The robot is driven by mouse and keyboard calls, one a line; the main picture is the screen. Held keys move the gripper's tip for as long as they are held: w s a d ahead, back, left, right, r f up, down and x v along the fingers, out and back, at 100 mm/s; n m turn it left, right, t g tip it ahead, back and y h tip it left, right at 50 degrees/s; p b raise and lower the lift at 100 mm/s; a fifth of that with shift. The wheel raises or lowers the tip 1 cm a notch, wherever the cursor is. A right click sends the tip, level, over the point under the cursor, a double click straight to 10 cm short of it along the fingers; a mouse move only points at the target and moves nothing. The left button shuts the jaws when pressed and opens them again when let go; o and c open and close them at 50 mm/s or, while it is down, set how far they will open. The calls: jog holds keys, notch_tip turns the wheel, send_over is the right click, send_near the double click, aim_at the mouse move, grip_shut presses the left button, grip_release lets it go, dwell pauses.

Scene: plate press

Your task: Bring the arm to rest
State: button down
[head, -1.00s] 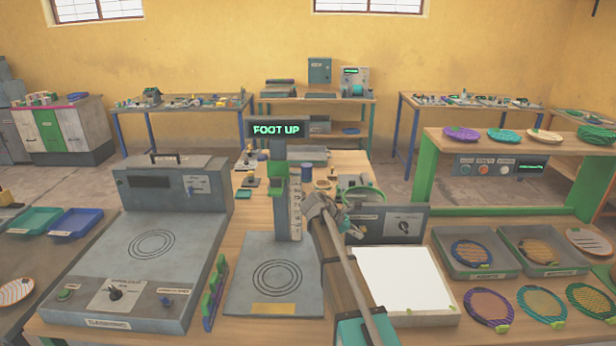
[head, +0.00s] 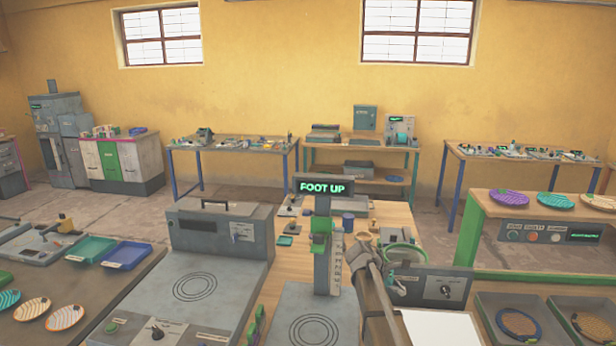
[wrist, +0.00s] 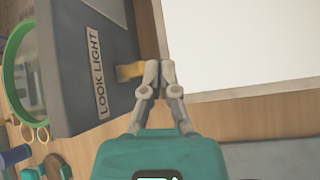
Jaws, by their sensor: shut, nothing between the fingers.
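My gripper (wrist: 157,75) shows in the wrist view with its two grey fingers together and nothing between them. It hangs over the edge between a grey box labelled LOOK LIGHT (wrist: 80,60) and a white panel (wrist: 245,40). In the head view my arm reaches in from the bottom, just right of the press column (head: 322,255). The display (head: 324,186) on the column reads FOOT UP.
The dial box (head: 440,287) stands close to the right of my arm, with the white panel (head: 440,328) in front. A large grey machine (head: 210,285) is at left. Trays with patterned plates (head: 517,322) are at right. A green ring (head: 403,255) is behind the dial box.

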jog(key=s+a+f+m+y, duration=0.1)
jog(key=s+m, duration=0.1)
jog(key=s, duration=0.2)
jog(key=s+a+f+m+y, duration=0.2)
jog(key=s, duration=0.3)
jog(key=s+a+f+m+y, duration=0.1)
jog(key=s+a+m, duration=0.1)
jog(key=s+m, duration=0.1)
jog(key=shift+s+f+y, duration=0.25)
jog(key=shift+s+y, duration=0.15)
jog(key=shift+s, duration=0.4)
jog(key=s+a+m+y, duration=0.1)
jog(key=s+a+m, duration=0.1)
jog(key=s, duration=0.1)
jog(key=s+a+f+m+y, duration=0.1)
jog(key=s+a+m, duration=0.1)
jog(key=s, duration=0.1)
jog(key=s+a+m+y, duration=0.1)
jog(key=s+m+y, duration=0.1)
jog(key=s, duration=0.2)
jog(key=shift+a+f, duration=0.15)
jog(key=shift+a, duration=0.25)
jog(key=shift+s+a+m, duration=0.15)
jog(key=shift+a+m, duration=0.1)
jog(key=shift+m, duration=0.05)
